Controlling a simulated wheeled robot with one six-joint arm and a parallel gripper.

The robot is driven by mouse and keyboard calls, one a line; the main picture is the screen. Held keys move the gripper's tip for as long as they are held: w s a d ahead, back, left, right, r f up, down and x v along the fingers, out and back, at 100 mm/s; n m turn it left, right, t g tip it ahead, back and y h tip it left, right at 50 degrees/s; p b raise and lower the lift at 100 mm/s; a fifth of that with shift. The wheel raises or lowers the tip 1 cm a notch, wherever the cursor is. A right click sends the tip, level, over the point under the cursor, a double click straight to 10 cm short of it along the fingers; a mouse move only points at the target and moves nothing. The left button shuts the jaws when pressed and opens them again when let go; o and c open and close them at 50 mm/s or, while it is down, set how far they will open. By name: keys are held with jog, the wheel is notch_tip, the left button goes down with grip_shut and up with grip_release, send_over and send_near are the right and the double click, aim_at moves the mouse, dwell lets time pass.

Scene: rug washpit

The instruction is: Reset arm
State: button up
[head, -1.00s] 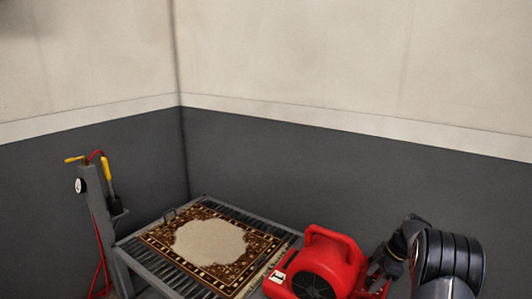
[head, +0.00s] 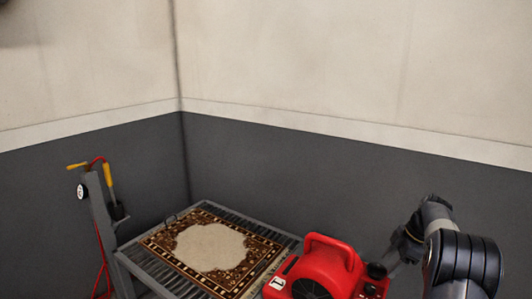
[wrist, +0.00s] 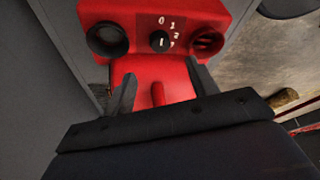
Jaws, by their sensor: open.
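My arm (head: 455,250) shows at the lower right of the head view, bent beside the red blower. In the wrist view my gripper (wrist: 162,85) is open, its two dark fingers apart with nothing held between them. The red blower (head: 328,265) stands at the bottom of the head view, left of my arm. Its control face (wrist: 135,22), with a black dial (wrist: 159,41) marked with numbers, lies beyond my fingertips in the wrist view. Whether the fingers touch the blower, I cannot tell.
A patterned rug (head: 210,247) lies on a slatted metal rack (head: 160,279) left of the blower. A grey post (head: 100,205) with yellow-handled tools and a gauge stands at the far left. Grey and cream walls (head: 300,150) close the corner behind.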

aim_at(370, 286)
jog(key=b+x, duration=0.2)
jog(key=x, duration=0.7)
jog(key=shift+a+f, duration=0.15)
jog(key=shift+f, duration=0.2)
jog(key=shift+a+f, duration=0.15)
jog(key=shift+f, duration=0.2)
jog(key=m+t+b, duration=0.1)
jog(key=m, duration=0.3)
jog(key=shift+s+r+b, duration=0.1)
jog(key=shift+s+b, duration=0.05)
jog(key=shift+b, duration=0.2)
jog(key=m, duration=0.2)
jog(key=m+t+h, duration=0.1)
jog(key=m, duration=0.1)
jog(key=shift+a+r+t+h, duration=0.1)
jog(key=shift+t+h, duration=0.2)
jog(key=m+h+p, duration=0.1)
jog(key=m, duration=0.3)
jog(key=shift+s+a+t, duration=0.1)
jog(key=shift+t, duration=0.2)
jog(key=m+h+p, duration=0.1)
jog(key=m+p, duration=0.2)
jog(key=m, duration=0.1)
jog(key=shift+a+r+h, duration=0.1)
jog(key=shift+h, duration=0.3)
jog(key=p+v, duration=0.1)
jog(key=v, duration=0.6)
jog(key=shift+s, duration=0.15)
